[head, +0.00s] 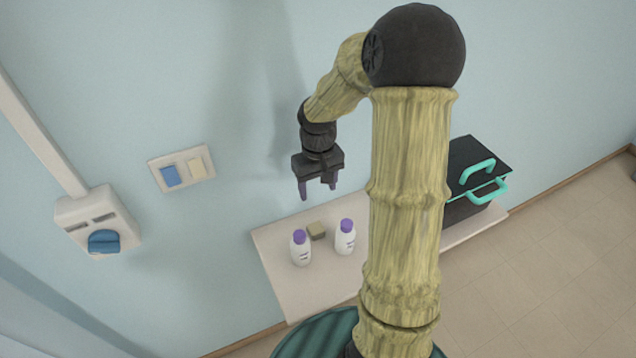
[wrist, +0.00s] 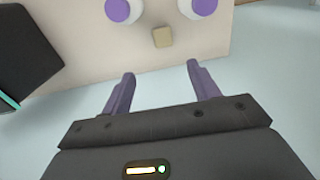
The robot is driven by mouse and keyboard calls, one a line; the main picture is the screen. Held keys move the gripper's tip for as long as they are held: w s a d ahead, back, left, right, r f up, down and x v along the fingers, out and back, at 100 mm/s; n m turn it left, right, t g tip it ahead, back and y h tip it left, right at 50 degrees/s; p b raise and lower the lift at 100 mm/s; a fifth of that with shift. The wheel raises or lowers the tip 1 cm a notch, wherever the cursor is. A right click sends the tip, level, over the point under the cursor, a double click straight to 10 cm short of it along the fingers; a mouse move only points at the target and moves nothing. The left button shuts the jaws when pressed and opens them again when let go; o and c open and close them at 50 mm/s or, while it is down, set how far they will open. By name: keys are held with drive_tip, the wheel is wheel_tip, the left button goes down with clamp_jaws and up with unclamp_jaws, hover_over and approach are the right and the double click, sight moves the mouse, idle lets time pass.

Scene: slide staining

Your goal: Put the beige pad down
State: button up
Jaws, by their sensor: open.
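The beige pad (head: 317,230) is a small block lying on the pale shelf (head: 290,285), between and slightly behind two white bottles with purple caps. It also shows in the wrist view (wrist: 162,37), on the shelf beyond my fingertips. My gripper (head: 318,190) is above the shelf with its purple fingers pointing down. In the wrist view its fingers (wrist: 159,72) are apart with nothing between them. The gripper is clear of the pad and does not touch it.
The left bottle (head: 300,248) and right bottle (head: 345,237) flank the pad closely. A black box with teal handles (head: 472,178) stands at the shelf's right end. A wall switch plate (head: 181,169) and a wall unit with a blue knob (head: 98,224) are at left.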

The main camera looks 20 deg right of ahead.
drive_tip(key=shift+r, duration=0.8)
drive_tip(key=s+a+r+t, duration=0.2)
drive_tip(key=s+a, duration=0.5)
drive_tip(key=s, duration=0.5)
drive_tip(key=shift+s+a+t, duration=0.3)
drive_tip(key=shift+a, duration=0.1)
drive_tip(key=shift+c, duration=0.2)
